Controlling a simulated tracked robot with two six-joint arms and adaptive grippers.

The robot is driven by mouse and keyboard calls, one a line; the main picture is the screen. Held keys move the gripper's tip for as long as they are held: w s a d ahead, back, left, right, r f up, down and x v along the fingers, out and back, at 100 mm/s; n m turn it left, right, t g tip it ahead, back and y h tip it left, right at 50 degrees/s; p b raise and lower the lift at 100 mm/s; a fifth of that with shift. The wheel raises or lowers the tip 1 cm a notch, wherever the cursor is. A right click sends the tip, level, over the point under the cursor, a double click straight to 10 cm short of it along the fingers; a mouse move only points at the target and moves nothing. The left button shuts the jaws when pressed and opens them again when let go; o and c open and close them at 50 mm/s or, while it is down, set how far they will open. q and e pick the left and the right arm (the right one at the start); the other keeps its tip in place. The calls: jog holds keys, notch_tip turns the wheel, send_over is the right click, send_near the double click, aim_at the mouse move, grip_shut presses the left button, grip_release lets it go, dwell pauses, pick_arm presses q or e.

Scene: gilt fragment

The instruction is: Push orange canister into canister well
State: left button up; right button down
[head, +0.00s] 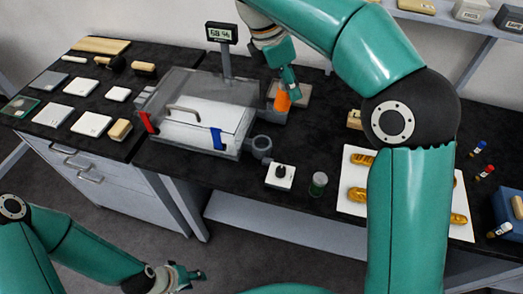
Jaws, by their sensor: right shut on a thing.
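The orange canister (282,101) is upright or nearly so at the right rear side of the grey machine with a clear cover. My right gripper (287,93) comes down from above and is shut on its upper part. A grey block (273,114) is directly below the canister and may be the canister well. The canister's lower end meets it in the picture, but I cannot tell whether it is inside. My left gripper (187,276) is low in front of the bench, away from the canister, and its finger gap is not clear.
The covered machine (205,105) has a red lever (148,122) and a blue lever (218,139). A round grey cup (262,147) is at its right. A display reading 58 % (221,33) stands behind. A white tray (352,207) holds several amber pieces.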

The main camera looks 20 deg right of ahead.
jog(key=w+a+f+n+t+h, duration=0.1)
jog(key=w+a+n+t, duration=0.25)
jog(key=w+n, duration=0.25)
jog(key=shift+s+a+f+b, duration=0.15)
jog(key=shift+f+b, duration=0.3)
jog(key=shift+f, duration=4.4)
jog(key=shift+s+a+f+b, duration=0.15)
jog(key=shift+f+b, duration=0.25)
jog(key=shift+f, duration=4.45)
jog(key=shift+f, duration=0.1)
jog(key=c, duration=1)
grip_release()
jog(key=shift+w, duration=0.1)
jog(key=v, duration=1.2)
jog(key=shift+a, duration=0.2)
